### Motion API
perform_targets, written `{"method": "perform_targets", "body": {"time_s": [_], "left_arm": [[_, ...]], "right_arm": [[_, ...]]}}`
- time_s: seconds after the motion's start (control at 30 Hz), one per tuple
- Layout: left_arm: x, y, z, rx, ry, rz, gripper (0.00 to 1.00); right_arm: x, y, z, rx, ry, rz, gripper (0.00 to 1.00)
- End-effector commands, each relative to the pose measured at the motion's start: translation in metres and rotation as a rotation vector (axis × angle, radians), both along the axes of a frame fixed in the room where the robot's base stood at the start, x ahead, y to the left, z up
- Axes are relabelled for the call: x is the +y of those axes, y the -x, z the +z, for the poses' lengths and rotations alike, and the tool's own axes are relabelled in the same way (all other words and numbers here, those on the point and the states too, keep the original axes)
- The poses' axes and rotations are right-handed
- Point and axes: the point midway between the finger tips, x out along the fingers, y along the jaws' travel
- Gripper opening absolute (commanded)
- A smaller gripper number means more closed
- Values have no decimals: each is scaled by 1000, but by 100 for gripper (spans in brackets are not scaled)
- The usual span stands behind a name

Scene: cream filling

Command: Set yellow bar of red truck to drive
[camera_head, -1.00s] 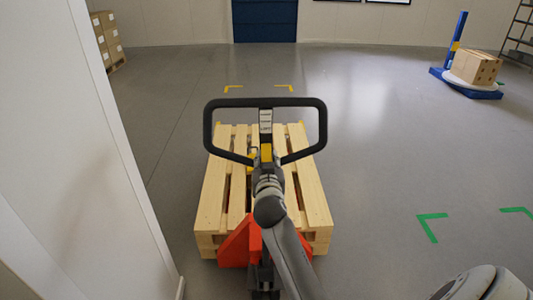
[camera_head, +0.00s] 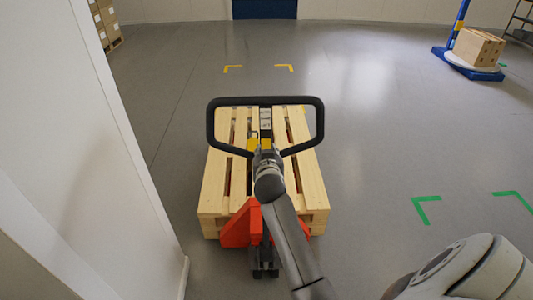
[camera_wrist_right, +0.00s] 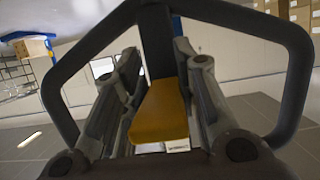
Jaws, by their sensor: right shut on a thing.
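The red pallet truck (camera_head: 239,226) stands in front of me with its black loop handle (camera_head: 213,124) raised. The yellow bar (camera_head: 266,144) is at the centre of the handle, below the dark grip loop. In the right wrist view the yellow bar (camera_wrist_right: 160,112) is between the two fingers of my right gripper (camera_wrist_right: 157,58). My right gripper (camera_head: 266,156) is shut on the bar, with its arm coming in from below. The bar's exact setting cannot be read. My left gripper is not in view.
A wooden pallet (camera_head: 212,185) sits on the truck's forks. A white wall (camera_head: 110,170) stands close on the left. A cardboard box (camera_head: 478,47) rests on a blue-based machine (camera_head: 480,74) at the back right. Green (camera_head: 424,221) and yellow (camera_head: 285,67) corner marks lie on open floor.

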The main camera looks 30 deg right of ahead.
Motion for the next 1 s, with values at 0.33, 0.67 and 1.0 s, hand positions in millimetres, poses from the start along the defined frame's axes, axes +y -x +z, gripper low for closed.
{"method": "perform_targets", "body": {"time_s": [0.33,0.67,1.0], "left_arm": [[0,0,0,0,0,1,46],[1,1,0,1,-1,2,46],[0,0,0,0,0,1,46]], "right_arm": [[0,0,0,-1,1,0,50],[7,11,4,-2,-1,1,50],[31,50,21,-1,-1,1,50]]}}
